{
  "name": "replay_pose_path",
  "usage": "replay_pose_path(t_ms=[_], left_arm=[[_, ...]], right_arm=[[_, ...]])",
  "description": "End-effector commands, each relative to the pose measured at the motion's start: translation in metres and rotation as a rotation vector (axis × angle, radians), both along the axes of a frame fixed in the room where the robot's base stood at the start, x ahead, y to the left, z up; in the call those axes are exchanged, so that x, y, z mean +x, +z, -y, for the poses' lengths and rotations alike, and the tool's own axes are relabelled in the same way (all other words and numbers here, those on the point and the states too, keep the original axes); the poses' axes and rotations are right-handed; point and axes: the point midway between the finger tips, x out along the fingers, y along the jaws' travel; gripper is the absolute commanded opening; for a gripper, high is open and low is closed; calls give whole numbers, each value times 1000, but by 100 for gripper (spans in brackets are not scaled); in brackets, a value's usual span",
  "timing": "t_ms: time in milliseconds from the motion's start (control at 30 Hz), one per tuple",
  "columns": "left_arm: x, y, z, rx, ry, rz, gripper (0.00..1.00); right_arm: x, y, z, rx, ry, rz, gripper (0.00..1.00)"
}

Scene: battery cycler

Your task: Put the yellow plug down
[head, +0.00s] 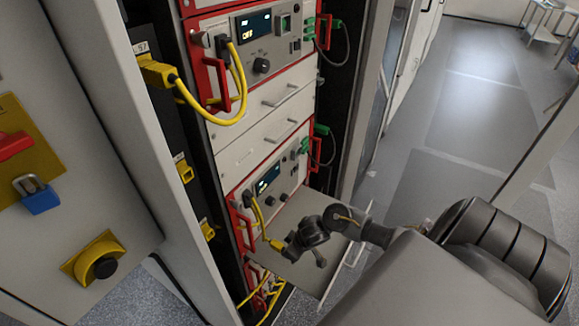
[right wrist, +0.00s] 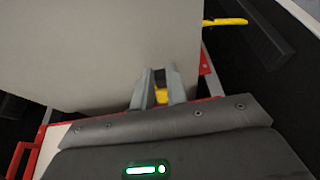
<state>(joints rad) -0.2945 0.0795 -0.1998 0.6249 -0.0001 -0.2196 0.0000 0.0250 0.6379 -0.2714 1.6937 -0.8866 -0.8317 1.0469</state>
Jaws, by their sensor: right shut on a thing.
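The yellow plug (head: 275,245) is at the lower middle of the head view, at my right gripper (head: 286,250). A yellow cable runs from near it up to the front of the lower cycler unit. In the right wrist view, my right gripper (right wrist: 161,88) is shut on the plug, and a small part of the yellow plug (right wrist: 161,97) shows between the fingers. The fingers hide the rest. The gripper is over or close to a grey flat shelf (head: 290,215) in front of the rack; I cannot tell whether the plug touches it. My left gripper is not in view.
The rack holds red-framed cycler units, the upper one (head: 275,35) with a yellow cable (head: 222,118) looping to a yellow plug (head: 155,71) on the left post. A panel with a red switch (head: 14,145) stands at left. Floor at right is open.

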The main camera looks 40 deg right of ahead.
Motion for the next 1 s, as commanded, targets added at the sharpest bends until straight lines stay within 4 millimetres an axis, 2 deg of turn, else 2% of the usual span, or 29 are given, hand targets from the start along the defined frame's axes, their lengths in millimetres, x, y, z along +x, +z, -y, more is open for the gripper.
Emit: replay_pose_path(t_ms=[133,400,800,833,1000], left_arm=[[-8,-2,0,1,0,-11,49],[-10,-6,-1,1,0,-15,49],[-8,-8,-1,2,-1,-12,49],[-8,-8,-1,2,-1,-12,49],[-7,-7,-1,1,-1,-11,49]], right_arm=[[3,-3,0,0,0,1,0],[6,-35,0,-1,0,0,0],[6,-40,0,1,-1,1,0],[6,-40,0,0,-1,1,16],[6,-39,0,-1,0,1,36]])
